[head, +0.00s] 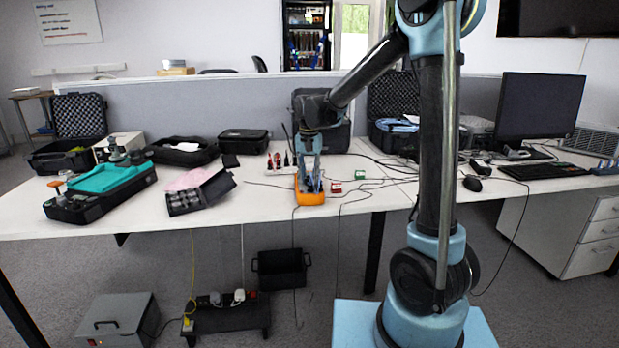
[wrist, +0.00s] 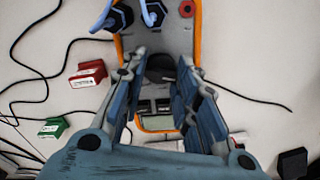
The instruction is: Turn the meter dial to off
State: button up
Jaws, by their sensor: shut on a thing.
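The orange-edged meter (head: 311,198) lies on the white table, below my gripper (head: 311,183). In the wrist view the meter (wrist: 197,38) runs from top to bottom between my fingers, with its display towards the lower end. My gripper (wrist: 158,68) points down at the meter's face, its two blue fingers on either side of the dark round dial (wrist: 160,66). The gripper is shut on the dial. The dial's pointer and markings are too dark and small to read.
Blue and dark plugs (wrist: 152,12) and a red jack (wrist: 187,8) are at the meter's top end. A red block (wrist: 88,74) and a green block (wrist: 53,127) lie beside it. Black cables (wrist: 40,75) cross the table.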

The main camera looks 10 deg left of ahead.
jog(key=shift+n, duration=0.8)
jog(key=o, duration=1.1)
notch_tip(320, 180, up, 12)
jog(key=shift+f, duration=0.1)
jog(key=shift+d, duration=0.1)
